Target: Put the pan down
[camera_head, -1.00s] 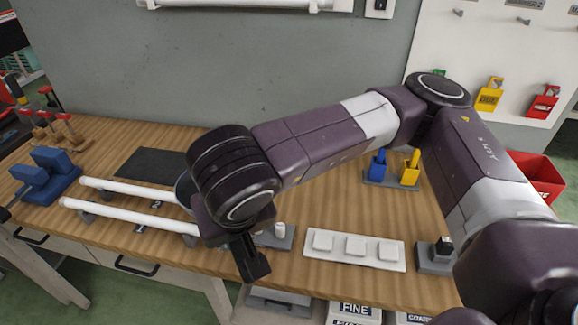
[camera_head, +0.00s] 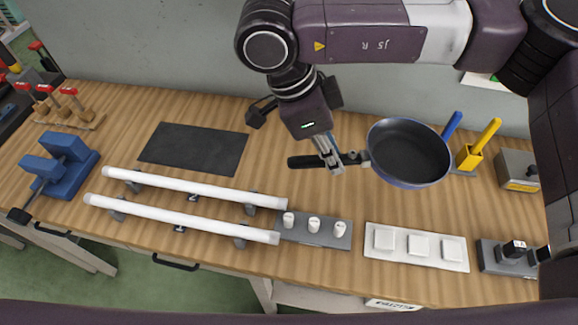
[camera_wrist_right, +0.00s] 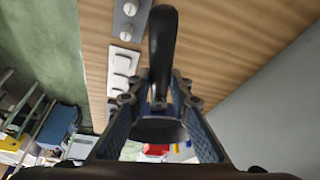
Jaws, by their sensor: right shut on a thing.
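The dark pan (camera_head: 408,150) is held in the air above the right half of the wooden workbench (camera_head: 385,205). Its black handle (camera_head: 302,162) points left. My right gripper (camera_head: 328,158) is shut on the handle close to the pan's body. In the right wrist view, the handle (camera_wrist_right: 162,50) stands between the two fingers of the right gripper (camera_wrist_right: 160,100). The pan's body is mostly hidden in that view. My left gripper is not in view.
A dark mat (camera_head: 195,148) lies bare at the back left. Two white rails (camera_head: 195,187) run across the front left. A knob panel (camera_head: 313,229), a white switch panel (camera_head: 416,246), a blue vise (camera_head: 60,165) and a yellow holder (camera_head: 470,157) stand around.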

